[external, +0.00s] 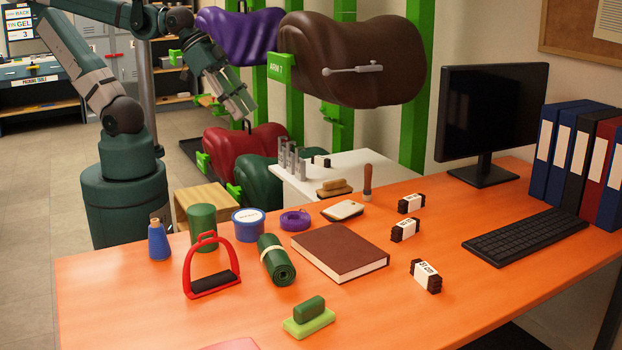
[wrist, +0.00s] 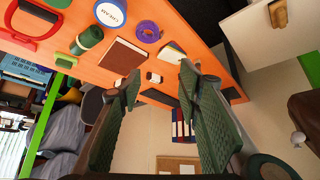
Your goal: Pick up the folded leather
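No piece is plainly marked as folded leather. Dark brown bundles with white paper bands lie on the right of the orange table: a near one (external: 426,276), a middle one (external: 405,229) and a far one (external: 411,203). A rolled green sheet (external: 276,260) lies left of a brown book (external: 340,252); the roll also shows in the wrist view (wrist: 88,39). My gripper (external: 240,105) is raised beyond the table's far left side, well away from these things. In the wrist view its fingers (wrist: 160,78) are apart with nothing between them.
The orange table (external: 130,300) also holds a red stirrup (external: 212,268), blue bottle (external: 158,240), green cylinder (external: 202,227), tub (external: 248,225), purple ring (external: 295,220), green block (external: 309,316), keyboard (external: 525,240), monitor (external: 490,115) and binders (external: 580,160). Saddles (external: 355,60) hang behind.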

